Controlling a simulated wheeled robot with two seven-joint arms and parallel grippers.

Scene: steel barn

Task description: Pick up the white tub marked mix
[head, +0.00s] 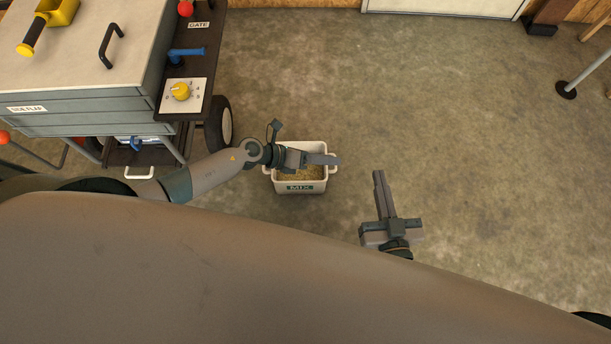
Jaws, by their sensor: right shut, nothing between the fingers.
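The white tub marked MIX (299,186) stands upright on the concrete floor near the middle of the head view. It has a handle at each side and holds a tan, grainy fill. My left gripper (332,160) is above the tub in the picture, its fingers pointing right across the far part of the opening and hiding some of the rim. I cannot tell its height above the tub or whether its fingers are apart. My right gripper (379,176) is shut and empty, to the right of the tub, with its fingers pointing away from me.
A grey cabinet cart (90,80) with a dark side shelf, a yellow knob (181,91) and a black wheel (219,124) stands at the left, close to my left arm. A metal post (585,78) stands at the far right. The floor between is clear.

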